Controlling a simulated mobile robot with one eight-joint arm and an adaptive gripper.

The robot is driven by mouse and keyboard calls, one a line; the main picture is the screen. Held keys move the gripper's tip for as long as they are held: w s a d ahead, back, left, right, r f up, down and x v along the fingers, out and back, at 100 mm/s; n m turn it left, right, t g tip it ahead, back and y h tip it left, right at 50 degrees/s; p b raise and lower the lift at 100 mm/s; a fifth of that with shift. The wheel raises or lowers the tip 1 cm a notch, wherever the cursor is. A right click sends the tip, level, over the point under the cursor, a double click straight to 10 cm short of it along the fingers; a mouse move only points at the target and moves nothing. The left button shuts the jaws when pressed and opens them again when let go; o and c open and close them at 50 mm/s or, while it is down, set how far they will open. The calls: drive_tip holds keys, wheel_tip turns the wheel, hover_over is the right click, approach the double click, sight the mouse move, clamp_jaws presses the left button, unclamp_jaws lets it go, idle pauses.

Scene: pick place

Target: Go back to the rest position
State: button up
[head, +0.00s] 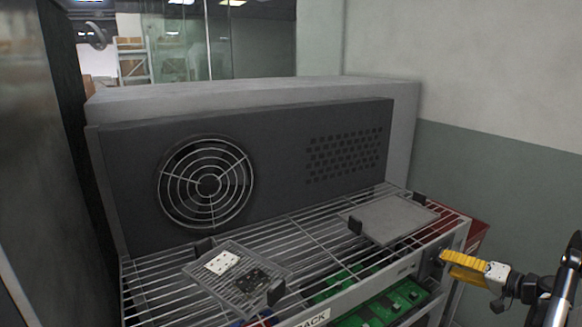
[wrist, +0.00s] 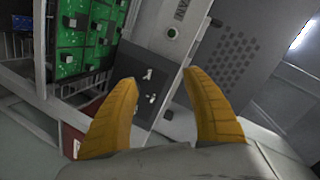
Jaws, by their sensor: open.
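My gripper (head: 448,263) has yellow fingers and shows at the right of the head view, at the right end of the wire rack. In the wrist view my gripper (wrist: 160,77) has its two fingers spread, with nothing between them. The wire rack (head: 300,240) carries a flat grey tray (head: 393,218) on the right, which looks empty. A second tray (head: 205,275) on the left holds a white plate (head: 221,262) and a black plate (head: 252,280). My gripper is apart from both trays.
A large dark grey machine housing (head: 275,165) with a round fan grille stands behind the rack. Green circuit boards (head: 385,305) lie below the top shelf and show in the wrist view (wrist: 85,50). A red bin (head: 475,235) is behind the rack's right end, by the wall.

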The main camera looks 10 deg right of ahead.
drive_tip(key=s+a+r+n+g+h, duration=0.1)
drive_tip(key=s+a+r+g, duration=0.2)
drive_tip(key=a, duration=0.9)
drive_tip(key=a+r+n+g+h, duration=0.15)
drive_tip(key=a+r, duration=0.45)
drive_tip(key=a, duration=0.6)
drive_tip(key=s+a+n+g+h, duration=0.1)
drive_tip(key=s+a+n+h, duration=0.1)
drive_tip(key=s+a, duration=0.4)
drive_tip(key=s+a+n+h, duration=0.1)
drive_tip(key=s+a, duration=0.6)
drive_tip(key=s, duration=0.8)
drive_tip(key=shift+f+n+g+h, duration=0.35)
drive_tip(key=shift+f+n, duration=0.1)
drive_tip(key=shift+n, duration=0.1)
